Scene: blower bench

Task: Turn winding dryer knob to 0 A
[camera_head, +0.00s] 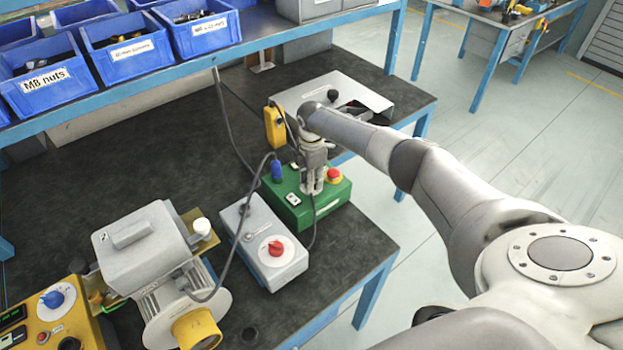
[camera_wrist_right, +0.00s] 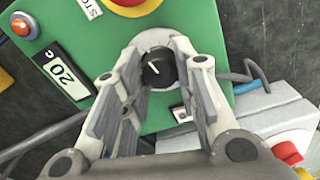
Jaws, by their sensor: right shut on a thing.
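The winding dryer appears to be the green box (camera_head: 300,217) on the dark bench, also in the right wrist view (camera_wrist_right: 115,35). Its black knob (camera_wrist_right: 157,68) has a white pointer line and sits on a light round dial. My right gripper (camera_head: 312,190) reaches down onto the box from above. In the right wrist view its two fingers (camera_wrist_right: 160,75) are shut on the knob, one on each side. The knob is hidden by the gripper in the head view. The dial's marks cannot be read. My left gripper is not in view.
A red button on yellow (camera_head: 334,175) is close beside my right gripper. A grey box with a red knob (camera_head: 275,248) and a grey motor (camera_head: 140,245) stand to the left. A yellow pendant (camera_head: 274,127) and cables are behind. Blue bins (camera_head: 128,52) line the shelf.

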